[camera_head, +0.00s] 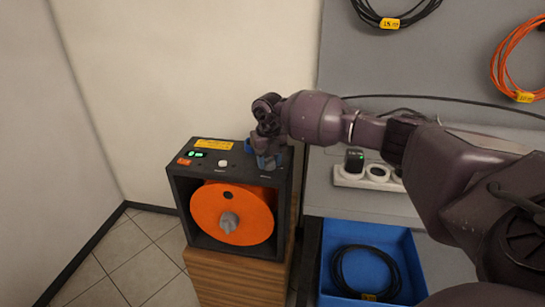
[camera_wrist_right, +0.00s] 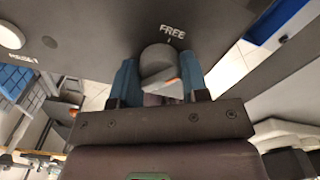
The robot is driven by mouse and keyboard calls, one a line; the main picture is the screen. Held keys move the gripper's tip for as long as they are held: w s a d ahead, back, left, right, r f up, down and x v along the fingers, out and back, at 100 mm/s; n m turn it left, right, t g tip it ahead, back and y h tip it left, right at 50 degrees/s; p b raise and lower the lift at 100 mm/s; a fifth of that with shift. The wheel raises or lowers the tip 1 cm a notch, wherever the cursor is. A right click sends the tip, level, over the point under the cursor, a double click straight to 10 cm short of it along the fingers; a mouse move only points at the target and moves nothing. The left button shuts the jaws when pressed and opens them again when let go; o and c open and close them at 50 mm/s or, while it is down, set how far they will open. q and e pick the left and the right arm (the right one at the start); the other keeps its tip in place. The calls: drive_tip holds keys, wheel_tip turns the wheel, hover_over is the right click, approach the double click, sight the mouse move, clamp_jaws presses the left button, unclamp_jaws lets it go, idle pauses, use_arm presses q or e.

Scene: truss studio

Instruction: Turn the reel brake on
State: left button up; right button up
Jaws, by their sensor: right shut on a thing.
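The reel unit is a black box (camera_head: 182,185) with an orange reel (camera_head: 207,215) in its open front and a grey crank knob (camera_head: 229,222) at the reel's middle. My right gripper (camera_head: 267,162) points down at the right end of the box's top. In the right wrist view, its blue fingers (camera_wrist_right: 160,84) are shut on a grey round knob (camera_wrist_right: 158,62), the brake knob, one finger on each side. The word FREE (camera_wrist_right: 172,32) is printed beside the knob, with a small mark under it. The gripper hides the knob in the head view. My left gripper is not in view.
The box top carries a green display (camera_head: 195,154), a white button (camera_head: 222,163) and a yellow label (camera_head: 213,144). The box stands on a wooden cabinet (camera_head: 240,275). To the right are a power strip (camera_head: 372,184) and a blue tray (camera_head: 328,290) holding a coiled black cable (camera_head: 340,262).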

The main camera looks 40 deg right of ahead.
drive_tip(key=m+p, duration=0.1)
drive_tip(key=m, duration=0.1)
drive_tip(key=m+p, duration=0.1)
drive_tip(key=shift+r+m, duration=0.35)
drive_tip(key=shift+m, duration=0.05)
drive_tip(key=shift+m+p, duration=0.6)
drive_tip(key=shift+m, duration=0.3)
drive_tip(key=shift+f+m+p, duration=0.1)
drive_tip(key=shift+m+p, duration=0.65)
drive_tip(key=shift+m, duration=0.45)
drive_tip(key=shift+f+m+p, duration=0.15)
drive_tip(key=shift+m+p, duration=0.4)
drive_tip(key=shift+m, duration=0.55)
drive_tip(key=shift+f+m, duration=0.1)
drive_tip(key=shift+m, duration=0.2)
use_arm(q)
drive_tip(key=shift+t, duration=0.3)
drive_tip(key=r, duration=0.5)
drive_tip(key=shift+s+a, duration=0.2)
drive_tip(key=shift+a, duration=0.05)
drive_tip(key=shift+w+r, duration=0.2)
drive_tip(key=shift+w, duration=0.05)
use_arm(e)
drive_tip(key=o, duration=0.9)
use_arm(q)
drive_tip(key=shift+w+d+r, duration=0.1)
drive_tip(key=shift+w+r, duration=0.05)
